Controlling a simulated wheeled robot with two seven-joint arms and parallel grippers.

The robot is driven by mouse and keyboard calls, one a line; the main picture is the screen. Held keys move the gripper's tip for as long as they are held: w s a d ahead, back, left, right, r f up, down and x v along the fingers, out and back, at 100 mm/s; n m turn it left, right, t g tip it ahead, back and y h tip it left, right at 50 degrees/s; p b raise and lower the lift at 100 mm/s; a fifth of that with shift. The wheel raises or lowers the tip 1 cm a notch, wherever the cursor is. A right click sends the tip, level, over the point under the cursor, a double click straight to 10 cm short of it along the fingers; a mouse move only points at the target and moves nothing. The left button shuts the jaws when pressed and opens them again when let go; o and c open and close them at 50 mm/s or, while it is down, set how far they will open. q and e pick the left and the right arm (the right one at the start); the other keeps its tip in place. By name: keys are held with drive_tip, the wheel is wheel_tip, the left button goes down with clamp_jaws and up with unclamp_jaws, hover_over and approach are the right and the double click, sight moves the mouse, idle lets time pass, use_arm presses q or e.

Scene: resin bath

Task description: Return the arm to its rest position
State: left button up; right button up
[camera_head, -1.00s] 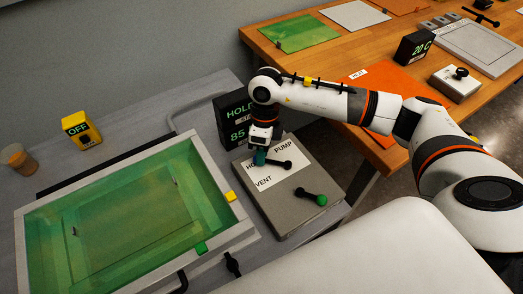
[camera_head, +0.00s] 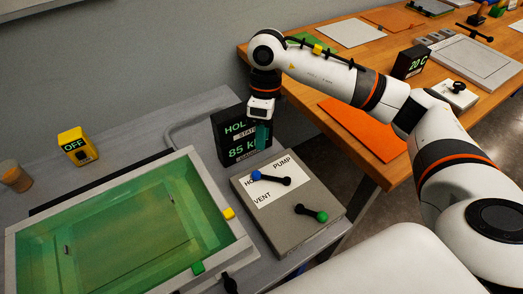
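My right arm (camera_head: 385,95) reaches in from the right over the wooden table. Its gripper (camera_head: 263,136) points down in front of the black display, above the back edge of the grey control box (camera_head: 284,222). The gripper's teal fingers show edge-on, so I cannot tell whether they are open or shut. The blue-knobbed lever (camera_head: 272,178) on the box lies clear of the gripper. A green-knobbed lever (camera_head: 311,213) sits nearer the front. My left gripper is not in view.
The display (camera_head: 238,143) reads 85 and is partly hidden by my gripper. A framed green bath (camera_head: 125,235) fills the lower left. A yellow box marked OFF (camera_head: 75,145) and a brown-topped jar (camera_head: 15,178) stand behind it. Orange and green sheets lie on the wooden table (camera_head: 300,88).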

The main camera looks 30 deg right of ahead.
drive_tip(key=shift+d+r, duration=0.1)
drive_tip(key=shift+r, duration=0.55)
